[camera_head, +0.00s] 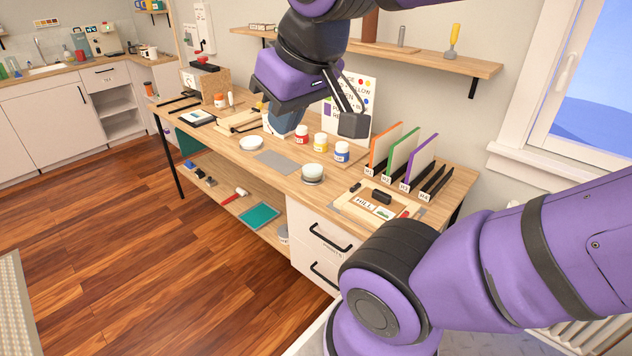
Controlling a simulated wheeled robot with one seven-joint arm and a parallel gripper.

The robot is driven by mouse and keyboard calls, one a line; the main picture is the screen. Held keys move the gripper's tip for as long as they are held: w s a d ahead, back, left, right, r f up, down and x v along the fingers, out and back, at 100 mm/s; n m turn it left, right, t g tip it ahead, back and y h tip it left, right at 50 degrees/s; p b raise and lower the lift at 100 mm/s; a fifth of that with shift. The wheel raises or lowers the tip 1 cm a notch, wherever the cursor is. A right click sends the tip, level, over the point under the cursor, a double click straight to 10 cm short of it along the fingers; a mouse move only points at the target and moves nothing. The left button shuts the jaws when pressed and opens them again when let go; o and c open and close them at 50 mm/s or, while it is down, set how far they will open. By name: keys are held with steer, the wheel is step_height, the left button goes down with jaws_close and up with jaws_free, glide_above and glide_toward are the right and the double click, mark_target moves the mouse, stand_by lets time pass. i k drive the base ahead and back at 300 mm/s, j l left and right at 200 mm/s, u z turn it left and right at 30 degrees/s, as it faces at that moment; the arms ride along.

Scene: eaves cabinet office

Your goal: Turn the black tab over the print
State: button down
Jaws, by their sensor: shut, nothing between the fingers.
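A light wooden board or frame (347,206) lies on the right part of the workbench. On it are a card reading "HILL" (364,204) and a small greenish print (384,213). A black block (381,197) sits just behind them, and a small black piece (355,187) lies at the board's left edge. Which of these is the tab I cannot tell at this size. My gripper (353,125) is shut and empty, held above the back of the bench, behind and left of the board and apart from it.
Red, yellow and blue paint jars (321,142) stand near my gripper, before a colour chart (358,92). A pale bowl (313,172) stands left of the board. Upright coloured panels (420,160) fill a rack behind it. A wall shelf (430,56) hangs above.

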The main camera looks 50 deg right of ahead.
mark_target(358, 184)
steer(key=z, duration=1.55)
steer(key=i+j+z, duration=0.25)
steer(key=j, duration=0.25)
steer(key=i+j+z, duration=0.1)
steer(key=j+z, duration=0.15)
steer(key=j, duration=0.25)
steer(key=i+j+z, duration=0.2)
steer(key=j, duration=0.35)
steer(key=j+z, duration=0.25)
steer(key=j, duration=0.25)
